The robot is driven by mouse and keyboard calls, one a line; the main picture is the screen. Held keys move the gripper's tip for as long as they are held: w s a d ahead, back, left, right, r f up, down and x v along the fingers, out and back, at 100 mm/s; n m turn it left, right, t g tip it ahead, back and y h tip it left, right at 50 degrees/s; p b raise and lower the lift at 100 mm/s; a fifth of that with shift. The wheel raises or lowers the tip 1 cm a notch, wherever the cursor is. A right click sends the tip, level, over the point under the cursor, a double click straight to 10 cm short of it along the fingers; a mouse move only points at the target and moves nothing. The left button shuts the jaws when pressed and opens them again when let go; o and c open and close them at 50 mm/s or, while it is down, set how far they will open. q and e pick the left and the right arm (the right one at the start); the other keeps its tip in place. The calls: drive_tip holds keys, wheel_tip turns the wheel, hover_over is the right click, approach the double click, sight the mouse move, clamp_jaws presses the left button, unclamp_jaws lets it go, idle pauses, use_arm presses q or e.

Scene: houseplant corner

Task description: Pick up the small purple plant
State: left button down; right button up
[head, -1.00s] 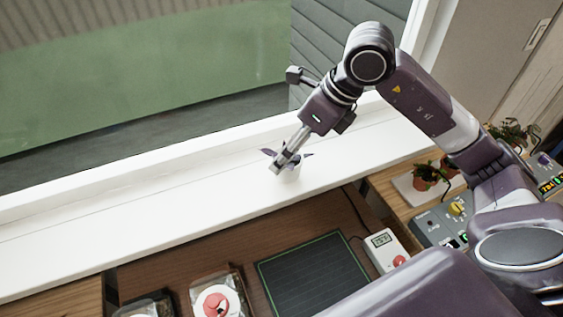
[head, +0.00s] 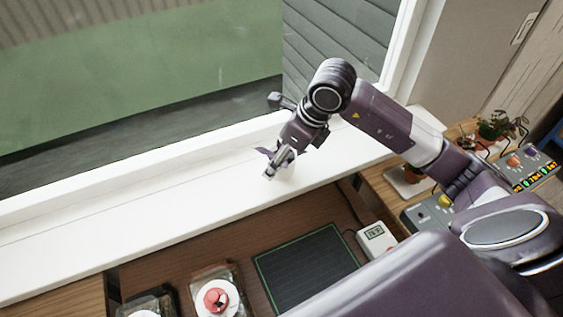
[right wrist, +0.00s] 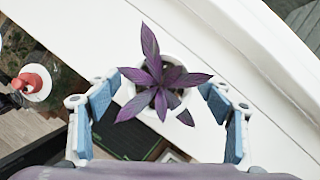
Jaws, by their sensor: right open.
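The small purple plant (right wrist: 157,82) stands in a white pot (right wrist: 185,65) on the white windowsill (right wrist: 195,15). In the right wrist view it is between the two blue-padded fingers of my right gripper (right wrist: 162,105), which is open with a gap on each side of the pot. In the head view my right gripper (head: 277,165) hides most of the plant; a few purple leaf tips (head: 264,151) show beside the fingers. I cannot tell the exact height of the fingers against the pot. My left gripper is not in view.
The window frame (head: 215,140) rises behind the sill. Below it are a dark green-edged mat (head: 305,265), a white timer box (head: 375,238) and a red-topped container (head: 215,298). Potted plants (head: 497,124) and control boxes (head: 530,168) stand at right. The sill's left part is clear.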

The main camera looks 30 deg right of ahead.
drive_tip(key=c, duration=1.5)
drive_tip(key=shift+o, duration=0.2)
